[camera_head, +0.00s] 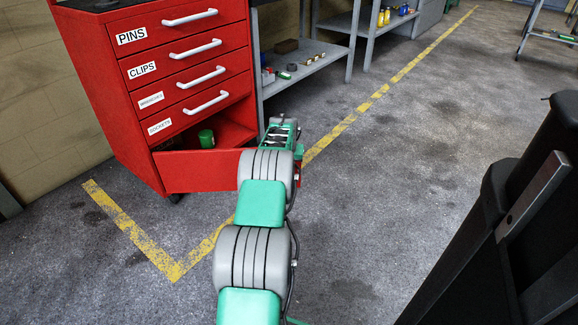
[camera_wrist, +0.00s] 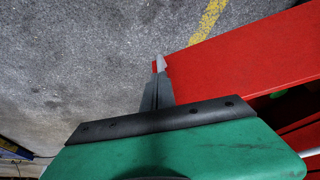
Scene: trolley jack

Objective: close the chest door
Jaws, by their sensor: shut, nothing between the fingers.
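The red chest (camera_head: 120,100) stands at the left in the head view, with labelled drawers above an open lower compartment. Its red door (camera_head: 195,172) stands open in front of that compartment, and my arm covers its right end. In the wrist view the door (camera_wrist: 250,60) is a broad red panel on the right. My gripper (camera_wrist: 160,64) is shut and empty, its fingertips at the door's free end; I cannot tell whether they touch it. The fingertips are hidden behind my arm in the head view.
A green can (camera_head: 206,138) stands inside the lower compartment. A grey shelf (camera_head: 305,60) with small items is right of the chest. A yellow line (camera_head: 375,95) runs across the floor.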

